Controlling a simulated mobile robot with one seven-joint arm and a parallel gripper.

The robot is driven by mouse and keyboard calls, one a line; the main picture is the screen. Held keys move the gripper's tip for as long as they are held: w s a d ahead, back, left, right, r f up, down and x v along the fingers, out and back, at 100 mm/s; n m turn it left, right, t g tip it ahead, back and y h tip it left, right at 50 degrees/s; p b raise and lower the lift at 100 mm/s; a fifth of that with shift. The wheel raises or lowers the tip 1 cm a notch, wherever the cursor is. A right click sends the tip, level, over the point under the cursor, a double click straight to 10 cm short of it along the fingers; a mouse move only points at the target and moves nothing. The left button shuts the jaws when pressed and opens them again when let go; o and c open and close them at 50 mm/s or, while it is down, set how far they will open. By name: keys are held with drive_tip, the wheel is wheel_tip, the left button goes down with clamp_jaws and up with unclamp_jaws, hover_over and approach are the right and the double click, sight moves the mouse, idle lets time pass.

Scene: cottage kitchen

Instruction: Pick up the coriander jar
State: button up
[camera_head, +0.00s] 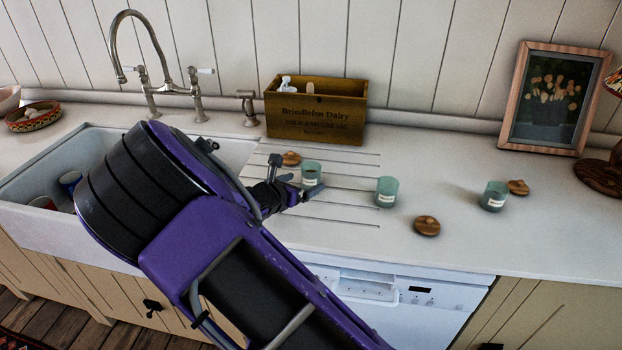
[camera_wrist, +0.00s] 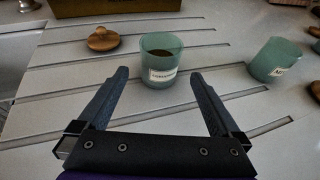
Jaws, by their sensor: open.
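The coriander jar is a small open green-blue glass jar (camera_wrist: 160,68) with a white label and dark contents. It stands upright on the grooved white drainer, straight ahead of my gripper in the wrist view. It also shows in the head view (camera_head: 311,172). My gripper (camera_head: 298,188) is open and empty, low over the drainer. In the wrist view its fingertips (camera_wrist: 159,74) point at the jar, one to each side of its lower part. I cannot tell whether the tips reach past its near side.
A similar jar (camera_head: 386,192) stands to the right, another (camera_head: 494,196) farther right. Round wooden lids lie near them (camera_head: 427,226), (camera_head: 518,187) and behind the coriander jar (camera_head: 291,159). A wooden box (camera_head: 316,118) stands at the back. The sink (camera_head: 60,222) is left.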

sight(306, 181)
drive_tip(key=x, duration=0.5)
drive_tip(key=shift+w+f, duration=0.1)
drive_tip(key=shift+w, duration=0.05)
